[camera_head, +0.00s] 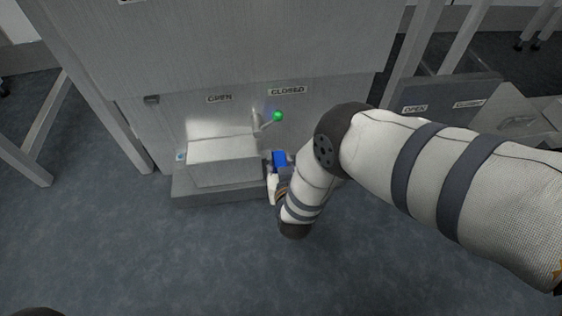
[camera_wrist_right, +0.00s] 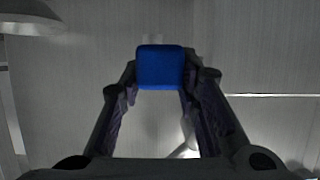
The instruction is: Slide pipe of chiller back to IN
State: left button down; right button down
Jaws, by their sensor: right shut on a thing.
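The chiller is a grey cabinet (camera_head: 190,120) with OPEN and CLOSED labels. A small lever with a green tip (camera_head: 278,116) sits below the CLOSED label. Low on its front, a pale box-like part (camera_head: 225,158) stands over a grey ledge (camera_head: 220,190). A blue block (camera_head: 280,158) is at the right end of this part; it also shows in the right wrist view (camera_wrist_right: 160,67). My right gripper (camera_wrist_right: 160,82) is shut on the blue block, its fingers on either side. I cannot make out the pipe or an IN mark. My left gripper is out of view.
A second grey unit with OPEN and CLOSED labels (camera_head: 440,90) stands at the right, partly behind my right arm. Metal legs (camera_head: 45,110) stand at the left. The blue-grey floor (camera_head: 150,250) in front is clear.

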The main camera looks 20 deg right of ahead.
jog(key=shift+a, duration=0.3)
jog(key=c, duration=1.2)
grip_release()
jog(key=v, duration=1.2)
